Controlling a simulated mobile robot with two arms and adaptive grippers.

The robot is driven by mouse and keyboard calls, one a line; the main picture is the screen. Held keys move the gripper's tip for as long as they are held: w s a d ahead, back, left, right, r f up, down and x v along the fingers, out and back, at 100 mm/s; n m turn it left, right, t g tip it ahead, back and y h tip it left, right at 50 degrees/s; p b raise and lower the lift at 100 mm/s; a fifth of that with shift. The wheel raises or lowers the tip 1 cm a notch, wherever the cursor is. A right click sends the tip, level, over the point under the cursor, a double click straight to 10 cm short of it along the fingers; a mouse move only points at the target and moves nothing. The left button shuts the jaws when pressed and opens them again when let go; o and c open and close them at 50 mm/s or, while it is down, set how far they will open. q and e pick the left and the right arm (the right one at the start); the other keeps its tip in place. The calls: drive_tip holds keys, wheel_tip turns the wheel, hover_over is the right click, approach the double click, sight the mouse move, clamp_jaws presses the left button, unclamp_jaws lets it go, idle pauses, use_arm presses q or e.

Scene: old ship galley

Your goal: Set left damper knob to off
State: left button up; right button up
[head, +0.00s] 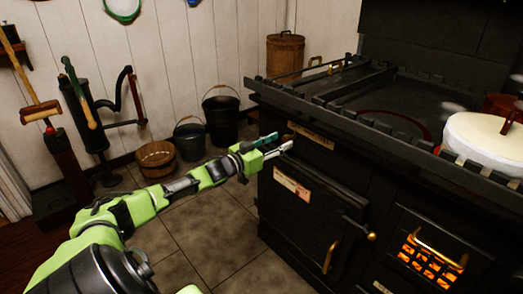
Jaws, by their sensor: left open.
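The black stove (335,205) fills the right side of the head view. A tan label plate (312,135) sits on its upper front, near the left corner. My left gripper (278,145) is open at this front corner, just left of the plate, with its fingers pointing at the stove. I cannot clearly make out the left damper knob; the fingers cover that spot. Whether the fingers touch the knob, and how it is set, I cannot tell. My right gripper is not in view.
A rail (370,136) edges the stove top. A white-lidded pot (482,137) stands at right. Buckets (220,115) stand by the wall.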

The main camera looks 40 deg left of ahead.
use_arm(q)
drive_tip(key=s, duration=0.8)
drive_tip(key=shift+s+a, duration=0.15)
drive_tip(key=shift+a, duration=0.25)
